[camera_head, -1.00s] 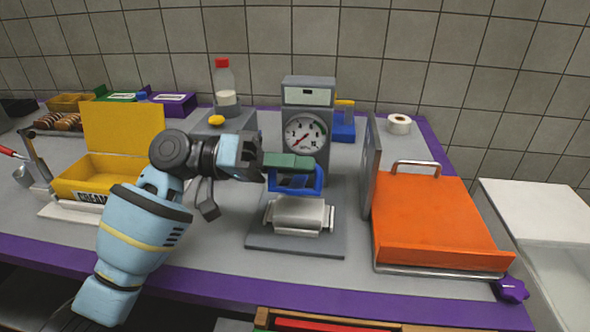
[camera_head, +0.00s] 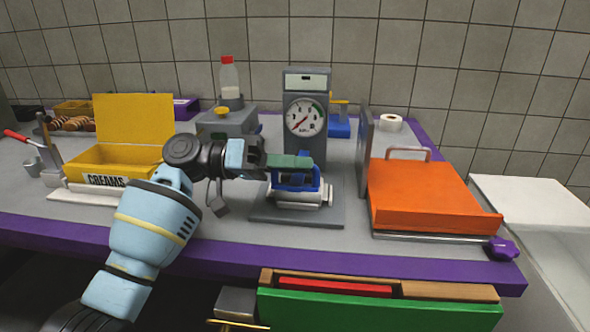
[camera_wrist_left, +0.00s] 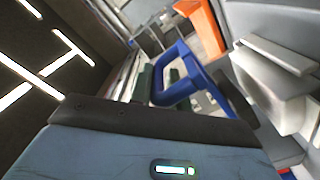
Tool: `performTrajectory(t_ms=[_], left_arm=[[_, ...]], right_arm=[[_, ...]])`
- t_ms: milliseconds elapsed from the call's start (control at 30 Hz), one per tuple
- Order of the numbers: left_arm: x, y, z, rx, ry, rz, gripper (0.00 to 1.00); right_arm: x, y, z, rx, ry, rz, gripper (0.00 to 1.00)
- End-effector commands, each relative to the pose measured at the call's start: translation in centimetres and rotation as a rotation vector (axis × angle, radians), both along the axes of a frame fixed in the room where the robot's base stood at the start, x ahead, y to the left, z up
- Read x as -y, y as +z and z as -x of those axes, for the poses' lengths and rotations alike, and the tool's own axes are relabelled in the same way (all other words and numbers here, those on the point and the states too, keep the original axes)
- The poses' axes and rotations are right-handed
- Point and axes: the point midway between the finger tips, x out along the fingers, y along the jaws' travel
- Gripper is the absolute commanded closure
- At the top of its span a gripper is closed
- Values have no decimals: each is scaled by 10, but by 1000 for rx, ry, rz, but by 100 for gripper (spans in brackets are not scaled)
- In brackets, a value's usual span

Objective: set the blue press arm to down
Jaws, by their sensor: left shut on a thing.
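The grey press with a round dial (camera_head: 305,118) stands mid-table on a flat grey base (camera_head: 270,212). Its blue press arm (camera_head: 296,181) is a loop-shaped handle, now low in front of the dial column and overlapping the silver block (camera_head: 312,196) on the base. My left gripper (camera_head: 289,162), with green fingers, is shut on the blue arm from the left. The fingers hide the top of the handle. In the left wrist view the blue handle (camera_wrist_left: 168,92) lies at the fingers. My right gripper is not in view.
A yellow open box marked CREAMS (camera_head: 110,165) stands to the left. An orange slab with a metal handle (camera_head: 425,190) is to the right. A bottle with a red cap (camera_head: 229,78) stands behind. The table's purple front edge (camera_head: 330,262) runs across below.

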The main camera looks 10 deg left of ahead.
Motion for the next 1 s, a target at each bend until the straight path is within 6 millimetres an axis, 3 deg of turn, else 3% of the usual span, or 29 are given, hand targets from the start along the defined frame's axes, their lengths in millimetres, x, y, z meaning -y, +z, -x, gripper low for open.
performTrajectory(t_ms=[433,467,567,1000], left_arm=[[2,2,2,1,-14,2,100],[2,2,2,1,-14,3,78],[2,1,2,1,-11,2,66],[-7,-1,0,0,-3,-1,66]], right_arm=[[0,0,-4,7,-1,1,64],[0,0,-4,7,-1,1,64],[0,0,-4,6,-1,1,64],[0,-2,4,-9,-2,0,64]])
